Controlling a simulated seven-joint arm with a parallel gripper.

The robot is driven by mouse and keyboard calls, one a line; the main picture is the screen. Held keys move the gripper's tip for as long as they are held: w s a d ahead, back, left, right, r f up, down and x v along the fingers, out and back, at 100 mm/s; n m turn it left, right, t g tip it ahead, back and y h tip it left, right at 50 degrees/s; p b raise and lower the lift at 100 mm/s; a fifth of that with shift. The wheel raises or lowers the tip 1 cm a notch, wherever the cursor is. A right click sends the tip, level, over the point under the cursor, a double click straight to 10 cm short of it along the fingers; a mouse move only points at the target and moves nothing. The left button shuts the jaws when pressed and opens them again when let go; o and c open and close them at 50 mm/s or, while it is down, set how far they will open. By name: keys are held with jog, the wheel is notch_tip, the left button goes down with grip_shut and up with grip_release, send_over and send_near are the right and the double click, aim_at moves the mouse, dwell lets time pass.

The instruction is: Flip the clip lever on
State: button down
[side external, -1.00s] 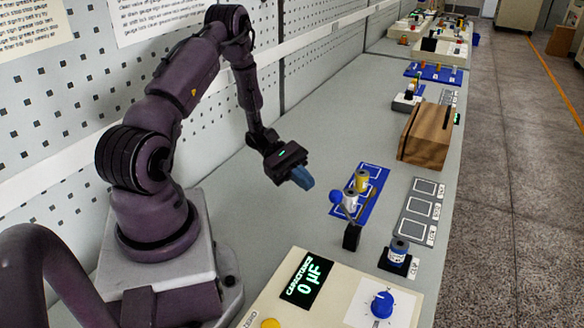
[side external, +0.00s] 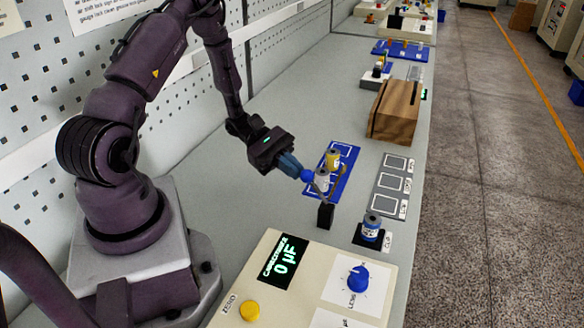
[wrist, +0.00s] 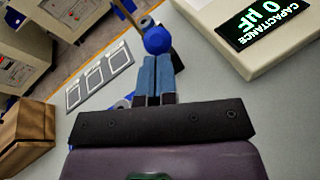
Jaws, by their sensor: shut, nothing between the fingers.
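The clip lever has a round blue knob (side external: 307,175), close to a small black block (side external: 325,216) near the blue mat. In the wrist view the knob (wrist: 157,40) sits straight ahead of the fingertips, with a thin rod running up and left from it. My gripper (side external: 297,169) is shut and empty, its blue fingers pointing at the knob. In the wrist view the fingertips (wrist: 157,60) are at the knob's lower edge; I cannot tell whether they touch it.
A silver can (side external: 322,180) and a yellow can (side external: 333,158) stand by the knob on the blue mat (side external: 347,155). A blue-and-white can (side external: 371,227) stands on a black pad. The capacitance meter (side external: 282,262) reads 0 µF. A wooden block (side external: 396,110) lies beyond.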

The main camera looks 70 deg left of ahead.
jog(key=shift+w+d+r+g+y, duration=0.2)
jog(key=shift+r+g+y, duration=0.1)
jog(key=shift+r+y, duration=0.1)
jog(key=w+d+r+n+g+y, duration=0.2)
jog(key=w+d+r+g+y, duration=0.1)
jog(key=w+d+g+y, duration=0.4)
jog(key=shift+w+d+y, duration=0.6)
jog(key=shift+y, duration=0.1)
dwell(0.5)
dwell(0.6)
jog(key=v, duration=1.3)
jog(key=shift+w+a, duration=0.3)
jog(key=shift+w, duration=0.05)
